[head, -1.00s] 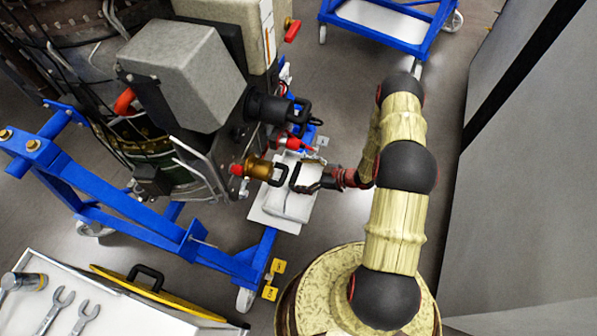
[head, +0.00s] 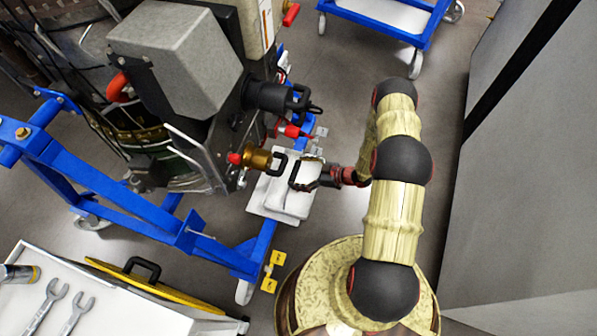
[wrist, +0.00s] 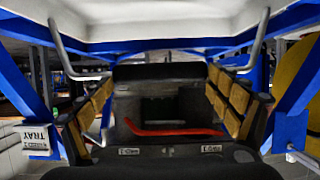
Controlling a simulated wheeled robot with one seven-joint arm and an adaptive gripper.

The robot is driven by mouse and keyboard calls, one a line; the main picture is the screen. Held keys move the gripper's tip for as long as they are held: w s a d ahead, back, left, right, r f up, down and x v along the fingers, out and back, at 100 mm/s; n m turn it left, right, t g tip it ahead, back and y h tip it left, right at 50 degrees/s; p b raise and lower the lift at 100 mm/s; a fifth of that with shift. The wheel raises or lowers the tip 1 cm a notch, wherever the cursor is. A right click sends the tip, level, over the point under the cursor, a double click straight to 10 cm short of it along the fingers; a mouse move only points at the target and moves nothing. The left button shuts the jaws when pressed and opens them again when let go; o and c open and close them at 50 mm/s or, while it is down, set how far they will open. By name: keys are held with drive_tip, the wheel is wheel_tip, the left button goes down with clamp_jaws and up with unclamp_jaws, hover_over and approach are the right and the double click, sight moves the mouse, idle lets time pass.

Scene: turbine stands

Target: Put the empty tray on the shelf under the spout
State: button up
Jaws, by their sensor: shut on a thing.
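The white tray (head: 292,203) is at the right of the stand in the head view, held by my gripper (head: 305,174). The white shelf (head: 262,208) shows beside and partly beneath it. I cannot tell whether the tray touches the shelf. The brass spout (head: 257,160) with a black handle is just above and left of the tray. In the wrist view, my gripper (wrist: 168,135) has yellow-padded fingers on both sides of a red bar. A pale surface (wrist: 160,22) spans the top, and a tag reading TRAY (wrist: 37,138) is at left.
The blue stand frame (head: 150,215) carries the grey machinery (head: 180,60) at left. A white bench with wrenches (head: 70,300) is at lower left. A blue cart (head: 395,25) stands at the top, and a grey cabinet wall (head: 530,190) closes the right side. Floor is clear between.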

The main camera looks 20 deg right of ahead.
drive_tip(key=shift+f, duration=0.3)
drive_tip(key=o, duration=1.5)
drive_tip(key=shift+c, duration=0.2)
drive_tip(key=shift+s+d, duration=0.1)
drive_tip(key=p+v, duration=0.1)
drive_tip(key=v, duration=0.5)
drive_tip(key=shift+s+d+r+p, duration=0.2)
drive_tip(key=shift+d+r+p, duration=0.05)
drive_tip(key=shift+p, duration=0.15)
